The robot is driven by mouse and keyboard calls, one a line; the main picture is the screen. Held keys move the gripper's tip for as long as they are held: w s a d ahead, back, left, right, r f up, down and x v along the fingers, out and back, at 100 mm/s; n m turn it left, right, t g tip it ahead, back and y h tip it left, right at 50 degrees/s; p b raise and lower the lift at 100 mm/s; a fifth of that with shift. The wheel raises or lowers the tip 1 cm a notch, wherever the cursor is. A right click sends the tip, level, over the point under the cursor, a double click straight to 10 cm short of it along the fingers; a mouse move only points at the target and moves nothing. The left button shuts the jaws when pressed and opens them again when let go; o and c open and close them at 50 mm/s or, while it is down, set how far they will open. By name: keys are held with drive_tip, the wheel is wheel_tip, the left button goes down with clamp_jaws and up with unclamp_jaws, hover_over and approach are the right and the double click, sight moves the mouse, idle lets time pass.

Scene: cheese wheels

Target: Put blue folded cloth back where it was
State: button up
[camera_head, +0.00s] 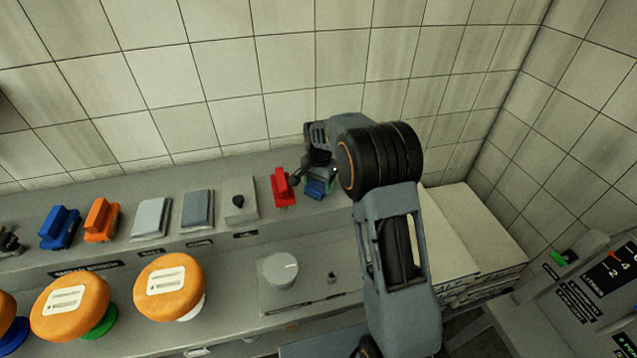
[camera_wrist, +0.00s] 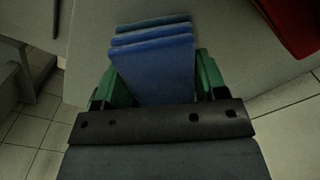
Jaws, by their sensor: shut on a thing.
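The blue folded cloth (camera_wrist: 155,60) is between the green fingers of my gripper (camera_wrist: 154,78) in the wrist view. Its folded layers show at the far end. My gripper is shut on it. In the head view, the blue cloth (camera_head: 315,188) shows just below my gripper (camera_head: 324,176), at the right end of the raised grey shelf (camera_head: 262,222). The red item (camera_head: 282,187) is close on its left. Part of the cloth is hidden by my gripper. I cannot tell whether the cloth touches the shelf.
Left along the shelf are a black-knobbed plate (camera_head: 239,205), grey folded cloths (camera_head: 197,209), an orange item (camera_head: 101,221) and a blue item (camera_head: 59,228). Cheese wheels (camera_head: 170,287) and a round grey dial (camera_head: 281,270) are on the lower counter. A white stack (camera_head: 470,235) stands right.

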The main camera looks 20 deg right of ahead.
drive_tip(key=shift+f, duration=0.1)
drive_tip(key=shift+f, duration=0.1)
drive_tip(key=o, duration=0.9)
drive_tip(key=shift+c, duration=0.2)
